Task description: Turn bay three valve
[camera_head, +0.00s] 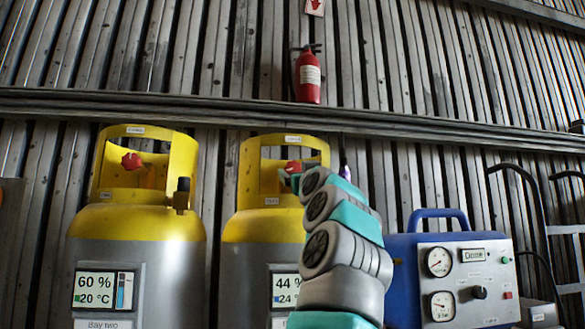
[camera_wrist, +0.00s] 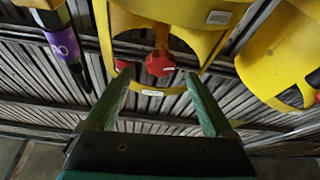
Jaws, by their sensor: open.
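Two yellow-topped gas cylinders stand side by side in the head view. The left cylinder (camera_head: 135,262) reads "Bay two" and has a red valve knob (camera_head: 131,161) inside its collar. The right cylinder (camera_head: 262,228) has a red valve knob (camera_head: 293,167); my arm hides part of its display and its bay name. My gripper (camera_head: 290,181) is at this right cylinder's collar, mostly hidden behind my wrist. In the wrist view my gripper (camera_wrist: 158,76) is open, with a red knob (camera_wrist: 160,64) between or just beyond its fingertips. I cannot tell whether they touch it.
A blue-and-grey gauge unit (camera_head: 455,275) stands right of my arm, with a hand truck (camera_head: 530,200) beyond it. A red fire extinguisher (camera_head: 308,76) hangs on the corrugated wall. A dark, purple-labelled object (camera_wrist: 62,45) shows left of the collar in the wrist view.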

